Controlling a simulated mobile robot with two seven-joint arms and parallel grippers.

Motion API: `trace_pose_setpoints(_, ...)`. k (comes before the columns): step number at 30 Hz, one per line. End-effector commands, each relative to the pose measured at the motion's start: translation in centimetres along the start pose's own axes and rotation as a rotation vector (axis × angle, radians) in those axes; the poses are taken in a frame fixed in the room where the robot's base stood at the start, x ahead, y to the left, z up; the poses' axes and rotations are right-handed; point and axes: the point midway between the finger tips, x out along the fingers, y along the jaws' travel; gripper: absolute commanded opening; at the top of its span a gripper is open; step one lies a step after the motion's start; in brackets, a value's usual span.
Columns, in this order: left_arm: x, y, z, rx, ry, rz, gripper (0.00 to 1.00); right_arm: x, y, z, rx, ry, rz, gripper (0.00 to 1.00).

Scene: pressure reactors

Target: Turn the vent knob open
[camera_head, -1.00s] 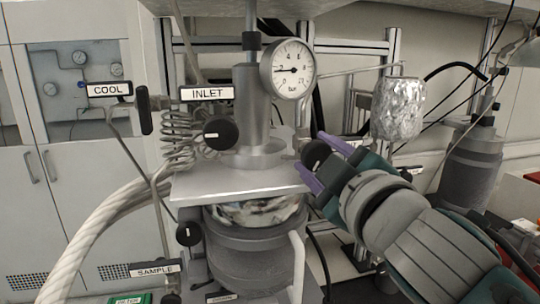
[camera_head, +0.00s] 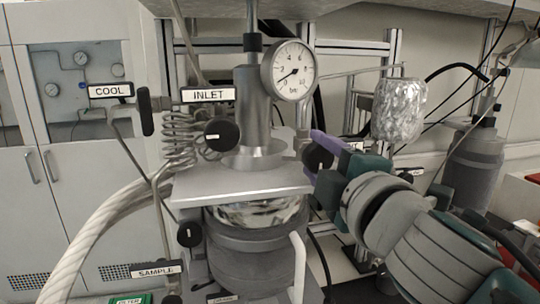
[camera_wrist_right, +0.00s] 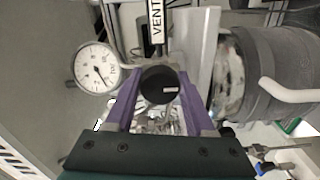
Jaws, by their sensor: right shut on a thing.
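The vent knob is a round black knob (camera_head: 318,158) on the right side of the reactor head, partly covered by my fingers in the head view. In the right wrist view the knob (camera_wrist_right: 159,88) has a pale mark and sits between my purple fingers, below a VENT label (camera_wrist_right: 156,20). My right gripper (camera_head: 319,155), also in the right wrist view (camera_wrist_right: 155,82), is shut on the knob, a finger on each side. The pressure gauge (camera_head: 293,70) has its needle pointing lower left, near the low end. My left gripper is not in view.
The INLET knob (camera_head: 221,134) and coil (camera_head: 180,137) are left of the column. A COOL handle (camera_head: 145,110) stands further left. A foil-wrapped vessel (camera_head: 399,108) is behind my right arm. A thick pale hose (camera_head: 90,235) runs at the lower left.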

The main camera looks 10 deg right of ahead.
Motion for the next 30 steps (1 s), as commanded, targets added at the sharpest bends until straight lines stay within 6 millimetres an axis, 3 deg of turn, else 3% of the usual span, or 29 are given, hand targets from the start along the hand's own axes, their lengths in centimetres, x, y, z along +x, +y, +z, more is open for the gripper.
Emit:
trace_pose_setpoints(10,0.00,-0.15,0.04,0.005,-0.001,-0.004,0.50,0.00,0.06,-0.05,-0.007,0.002,0.002,0.00)
trace_pose_setpoints(11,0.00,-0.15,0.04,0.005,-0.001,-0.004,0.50,0.00,0.06,-0.05,-0.007,0.002,0.002,0.58)
trace_pose_setpoints(18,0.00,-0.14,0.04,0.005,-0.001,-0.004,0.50,0.00,0.03,-0.02,-0.005,0.001,0.001,0.84)
trace_pose_setpoints(30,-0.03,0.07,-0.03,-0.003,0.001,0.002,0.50,0.09,0.06,0.21,-0.004,0.001,0.001,0.84)
